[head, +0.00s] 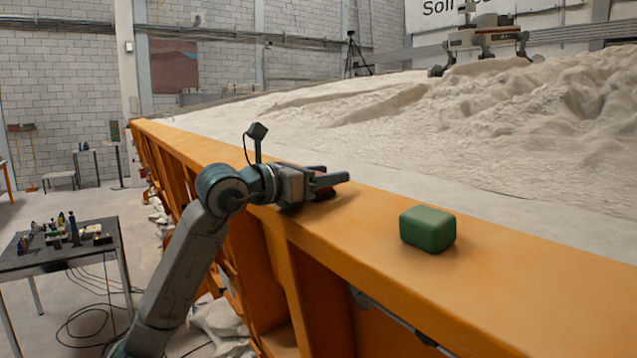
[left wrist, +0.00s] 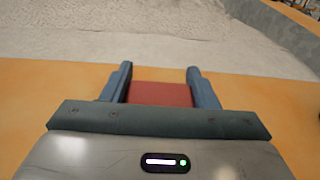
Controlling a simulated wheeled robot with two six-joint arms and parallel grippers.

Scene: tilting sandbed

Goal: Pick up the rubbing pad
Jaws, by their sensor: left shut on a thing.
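My left gripper (head: 334,181) reaches over the orange rim of the sandbed from the left. In the left wrist view, its two blue-grey fingers (left wrist: 160,78) are shut on a flat-faced red block, which I take to be the rubbing pad (left wrist: 160,94). The red block sits between the fingers, and its underside is hidden. In the head view the fingers mostly cover it, with only a bit of red showing. I cannot tell whether it touches the rim. My right gripper is not in view.
A green rounded block (head: 428,229) stands on the orange rim (head: 530,265), right of my left gripper. Pale sand (head: 420,125) fills the bed behind the rim. A rover (head: 485,42) stands on the far sand. A grey table (head: 62,252) with small items is at the left.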

